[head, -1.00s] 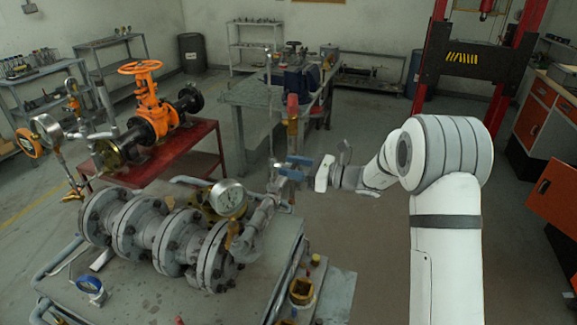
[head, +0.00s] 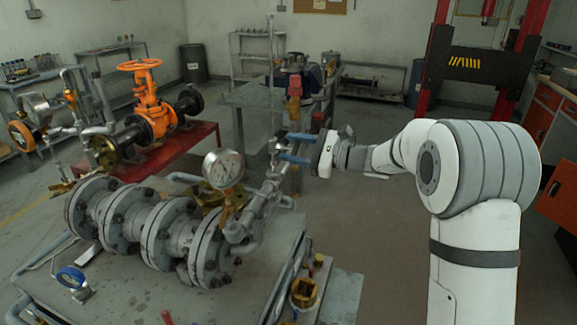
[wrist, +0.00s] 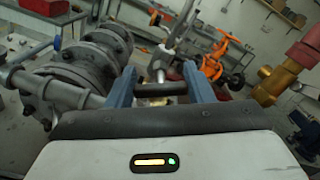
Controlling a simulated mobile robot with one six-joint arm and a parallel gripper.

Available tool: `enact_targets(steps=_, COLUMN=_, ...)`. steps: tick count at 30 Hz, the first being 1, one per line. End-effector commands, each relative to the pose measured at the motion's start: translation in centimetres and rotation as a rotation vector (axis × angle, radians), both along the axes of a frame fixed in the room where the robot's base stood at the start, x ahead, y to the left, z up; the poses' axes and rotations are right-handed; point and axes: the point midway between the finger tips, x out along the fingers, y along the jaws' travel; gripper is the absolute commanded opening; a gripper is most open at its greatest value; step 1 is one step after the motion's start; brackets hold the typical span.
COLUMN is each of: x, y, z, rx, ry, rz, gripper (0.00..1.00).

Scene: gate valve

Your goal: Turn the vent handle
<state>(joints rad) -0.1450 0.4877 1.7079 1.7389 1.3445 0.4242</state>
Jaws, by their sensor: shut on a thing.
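The vent handle shows as a dark bar (wrist: 163,88) between my two blue fingers in the wrist view. It sits at the end of a grey pipe branch that rises from the flanged valve body (head: 160,235) in the head view. My gripper (head: 285,146) is at this branch, behind and right of the round gauge. In the wrist view my gripper (wrist: 160,72) is shut on the handle, one finger at each side. In the head view the fingers mostly hide the handle, and its exact angle cannot be told.
A round pressure gauge (head: 223,168) stands just left of my gripper. A red-and-gold fitting (head: 294,95) rises behind it. An orange handwheel valve (head: 145,95) stands on a red table at the left. Open floor lies right of the grey bench (head: 120,285).

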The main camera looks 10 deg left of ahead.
Motion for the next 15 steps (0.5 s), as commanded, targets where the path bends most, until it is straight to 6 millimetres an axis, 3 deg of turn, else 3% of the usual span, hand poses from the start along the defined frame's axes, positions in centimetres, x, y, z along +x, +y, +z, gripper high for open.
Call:
enact_targets(steps=1, x=0.16, y=-0.33, z=-1.09, rx=-0.007, ry=-0.048, rz=-0.007, gripper=0.24)
enact_targets(steps=15, x=0.03, y=-0.37, z=-1.22, rx=-0.070, ry=-0.489, rz=-0.008, gripper=0.24)
